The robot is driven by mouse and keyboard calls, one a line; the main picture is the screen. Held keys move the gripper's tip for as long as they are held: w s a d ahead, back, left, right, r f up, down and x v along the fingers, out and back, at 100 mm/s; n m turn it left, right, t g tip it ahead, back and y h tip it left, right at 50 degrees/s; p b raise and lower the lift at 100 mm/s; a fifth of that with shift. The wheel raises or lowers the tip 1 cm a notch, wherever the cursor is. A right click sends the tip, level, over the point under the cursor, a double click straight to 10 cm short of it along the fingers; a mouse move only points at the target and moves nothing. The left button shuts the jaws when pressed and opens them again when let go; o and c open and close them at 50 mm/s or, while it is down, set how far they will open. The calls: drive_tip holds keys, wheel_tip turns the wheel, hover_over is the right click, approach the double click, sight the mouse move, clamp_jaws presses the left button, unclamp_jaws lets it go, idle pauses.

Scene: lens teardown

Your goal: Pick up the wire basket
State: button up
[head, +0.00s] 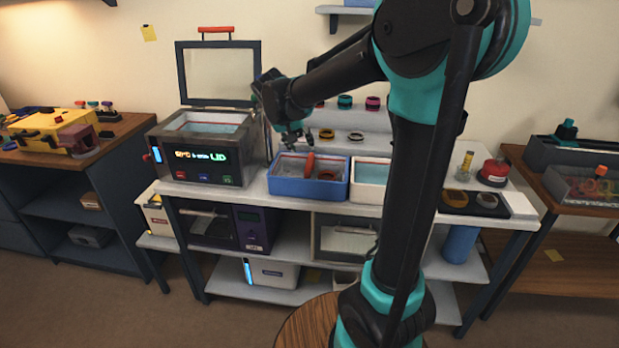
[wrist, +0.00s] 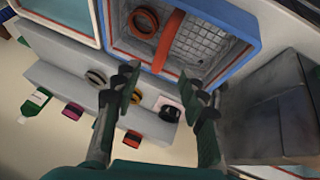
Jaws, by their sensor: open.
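The wire basket (wrist: 203,42) is a grey mesh inside a blue-rimmed tub (wrist: 254,47). Its orange-red handle (wrist: 168,42) arches over it, and an orange-brown ring (wrist: 143,22) lies in it. In the head view the handle (head: 309,165) stands up from the blue tub (head: 310,188) on the bench. My gripper (wrist: 160,80) is open and empty, with the handle's near end showing between and beyond its fingertips. In the head view my gripper (head: 294,137) hangs above the tub's back left part, apart from the handle.
A machine with a lit display (head: 205,160) and raised lid (head: 218,73) stands close left of the tub. A white tub (head: 370,185) adjoins it on the right. Behind is a stepped shelf with several coloured rings (head: 345,102). A dark ring tray (head: 474,204) lies farther right.

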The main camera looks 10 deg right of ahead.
sight(309, 159)
drive_tip(key=x, duration=0.6)
drive_tip(key=shift+w+f, duration=0.1)
drive_tip(key=shift+w+x, duration=0.2)
drive_tip(key=shift+x, duration=2.5)
drive_tip(key=shift+c, duration=0.6)
clamp_jaws()
